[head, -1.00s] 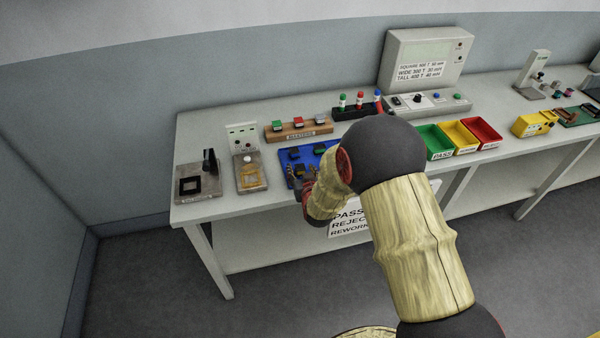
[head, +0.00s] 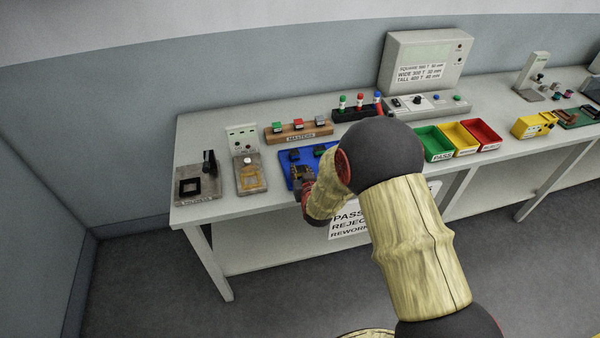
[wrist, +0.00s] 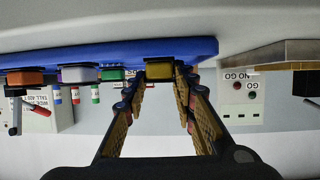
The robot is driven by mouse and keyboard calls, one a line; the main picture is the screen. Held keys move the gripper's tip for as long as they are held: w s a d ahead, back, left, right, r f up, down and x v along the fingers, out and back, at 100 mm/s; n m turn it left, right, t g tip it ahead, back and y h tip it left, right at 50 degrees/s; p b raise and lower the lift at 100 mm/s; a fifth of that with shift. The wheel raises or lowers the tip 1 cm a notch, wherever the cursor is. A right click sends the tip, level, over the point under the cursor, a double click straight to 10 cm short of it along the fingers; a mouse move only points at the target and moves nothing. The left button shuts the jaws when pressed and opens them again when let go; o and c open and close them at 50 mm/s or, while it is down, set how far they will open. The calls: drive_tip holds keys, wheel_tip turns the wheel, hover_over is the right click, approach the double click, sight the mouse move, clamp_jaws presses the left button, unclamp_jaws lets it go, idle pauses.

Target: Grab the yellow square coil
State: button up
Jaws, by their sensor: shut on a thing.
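The yellow square coil (wrist: 159,69) shows in the wrist view, which is upside down, close to the edge of the blue tray (wrist: 70,53). My gripper (wrist: 162,80) has one finger on each side of the coil and is shut on it. In the head view my gripper (head: 303,177) is low over the front of the blue tray (head: 285,171). There the gripper and arm hide most of the coil. I cannot tell whether the coil is clear of the tray.
Dark coils (head: 294,155) sit at the back of the tray. A wooden masters block (head: 286,135) stands behind it. Go/no-go gauges (head: 251,178) stand to the left. Green (head: 434,141), yellow and red bins are to the right, below the tester (head: 425,62).

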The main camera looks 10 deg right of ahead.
drive_tip(key=shift+c, duration=1)
